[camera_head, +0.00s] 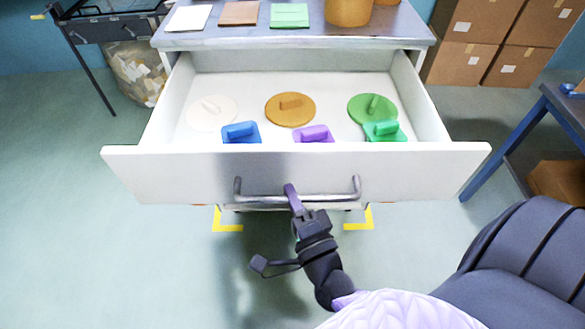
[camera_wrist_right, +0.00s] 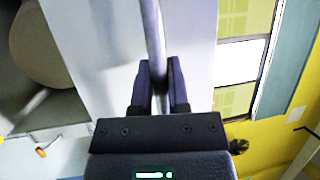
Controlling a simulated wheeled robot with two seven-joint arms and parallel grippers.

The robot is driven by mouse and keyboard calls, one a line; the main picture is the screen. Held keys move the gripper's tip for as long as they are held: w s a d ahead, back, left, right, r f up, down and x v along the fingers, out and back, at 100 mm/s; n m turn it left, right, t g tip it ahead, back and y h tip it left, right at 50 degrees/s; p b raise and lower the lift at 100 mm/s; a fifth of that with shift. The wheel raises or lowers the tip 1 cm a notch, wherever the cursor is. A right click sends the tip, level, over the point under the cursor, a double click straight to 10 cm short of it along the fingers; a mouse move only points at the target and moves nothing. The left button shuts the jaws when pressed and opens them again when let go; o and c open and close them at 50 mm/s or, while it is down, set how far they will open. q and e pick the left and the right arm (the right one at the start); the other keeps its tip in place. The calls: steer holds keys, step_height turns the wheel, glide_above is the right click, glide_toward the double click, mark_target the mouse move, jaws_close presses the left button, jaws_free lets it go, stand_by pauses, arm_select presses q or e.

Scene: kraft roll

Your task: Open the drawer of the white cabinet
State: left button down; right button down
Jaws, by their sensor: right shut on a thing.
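The white cabinet's drawer (camera_head: 300,172) is pulled far out toward me in the head view. A grey bar handle (camera_head: 335,199) runs across its front. My right gripper (camera_head: 294,198) is shut on the handle, left of its middle. In the right wrist view the handle (camera_wrist_right: 151,35) passes between the fingers of my right gripper (camera_wrist_right: 160,90). The cabinet's grey top (camera_head: 230,39) shows behind the drawer. My left gripper is in neither view.
Inside the drawer lie white, orange (camera_head: 290,109) and green (camera_head: 372,107) round lids and blue (camera_head: 241,133), purple (camera_head: 314,134) and green (camera_head: 384,132) handled pieces. Cardboard boxes (camera_head: 480,25) stand behind right. A blue-legged table (camera_head: 550,115) is at right.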

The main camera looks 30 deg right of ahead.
steer(key=shift+s+a, duration=0.4)
steer(key=shift+s, duration=0.25)
steer(key=shift+s+a, duration=0.35)
steer(key=shift+s, duration=0.25)
steer(key=shift+f, duration=0.1)
steer(key=c, duration=0.6)
jaws_free()
steer(key=v, duration=0.9)
steer(key=shift+s, duration=0.45)
